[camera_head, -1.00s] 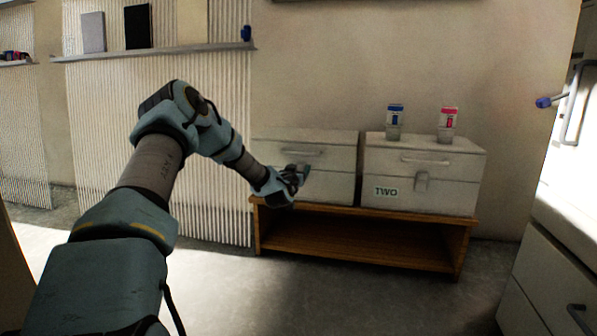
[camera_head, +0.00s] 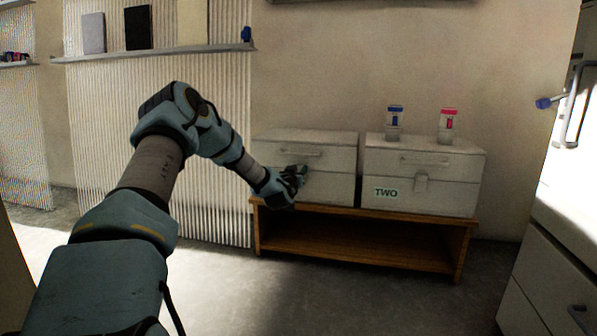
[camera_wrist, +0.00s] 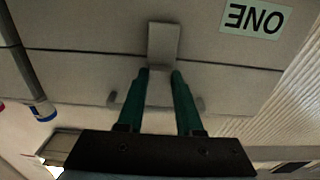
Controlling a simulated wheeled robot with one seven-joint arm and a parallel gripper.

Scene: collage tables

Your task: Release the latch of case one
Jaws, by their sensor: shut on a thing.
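Case one (camera_head: 331,157) is a pale box on the left of the low wooden bench in the head view. Its lid looks closed. The wrist view sees it upside down, with the "ONE" label (camera_wrist: 256,19). Its latch (camera_wrist: 164,42) is a small grey plate on the front, across the lid seam. My gripper (camera_head: 298,172) is at the front of case one and hides the latch in the head view. In the wrist view, the two green fingers of my gripper (camera_wrist: 160,73) are shut on the latch, one at each side.
Case two (camera_head: 430,198) stands just right of case one. Jars with blue (camera_head: 395,118) and pink (camera_head: 448,124) labels stand on it. The wooden bench (camera_head: 360,215) is under both cases. A white cabinet (camera_head: 560,260) is at the right. Clear floor lies in front.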

